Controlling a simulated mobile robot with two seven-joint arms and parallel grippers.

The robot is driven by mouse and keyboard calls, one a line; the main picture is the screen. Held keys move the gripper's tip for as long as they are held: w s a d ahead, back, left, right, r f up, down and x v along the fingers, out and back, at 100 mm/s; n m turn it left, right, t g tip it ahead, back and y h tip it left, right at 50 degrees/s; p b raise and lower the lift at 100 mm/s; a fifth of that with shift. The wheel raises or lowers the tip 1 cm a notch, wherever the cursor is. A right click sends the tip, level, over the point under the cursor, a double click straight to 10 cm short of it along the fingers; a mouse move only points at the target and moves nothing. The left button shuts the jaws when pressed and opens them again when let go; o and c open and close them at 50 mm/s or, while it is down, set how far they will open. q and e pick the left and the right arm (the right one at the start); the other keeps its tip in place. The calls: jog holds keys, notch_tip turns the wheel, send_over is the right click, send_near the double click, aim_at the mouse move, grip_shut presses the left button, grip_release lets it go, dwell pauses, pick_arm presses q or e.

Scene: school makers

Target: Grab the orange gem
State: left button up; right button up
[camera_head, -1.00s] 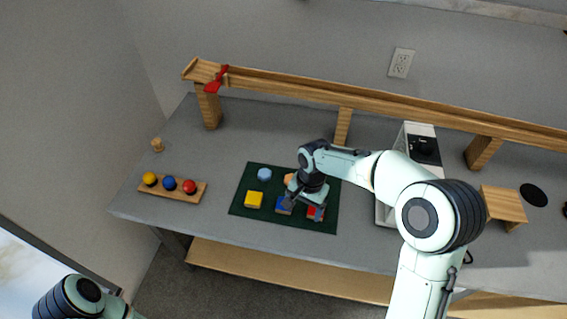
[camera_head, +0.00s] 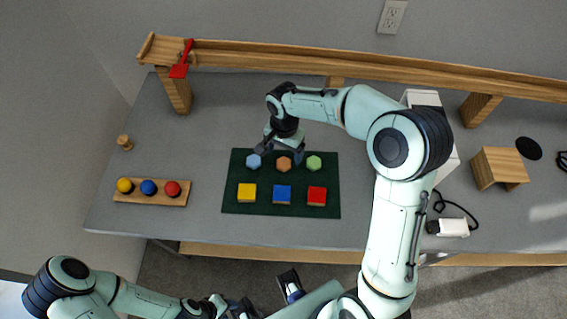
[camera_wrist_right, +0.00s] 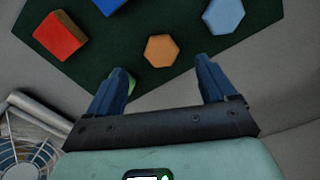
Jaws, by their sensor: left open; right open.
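The orange gem (camera_head: 284,164) is a flat hexagonal piece in the back row of the dark green mat (camera_head: 264,207), between a blue hexagon (camera_head: 253,161) and a green one (camera_head: 314,163). My right gripper (camera_head: 279,153) is open and empty just behind the gem, its fingers pointing down. In the right wrist view the orange gem (camera_wrist_right: 160,51) lies ahead of the gap between the open fingers (camera_wrist_right: 162,72), apart from both. The green hexagon is mostly hidden behind one finger there. My left gripper (camera_head: 242,308) is at the bottom edge, away from the table.
Yellow (camera_head: 247,192), blue (camera_head: 282,195) and red (camera_head: 317,195) square blocks fill the mat's front row. A wooden holder (camera_head: 150,198) with three coloured balls lies left. A wooden rail (camera_head: 350,65) spans the back. The table between holder and mat is clear.

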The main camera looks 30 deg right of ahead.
aim_at(283, 162)
jog(key=shift+w+f, duration=0.1)
jog(key=shift+f, duration=2.7)
jog(key=c, duration=1.1)
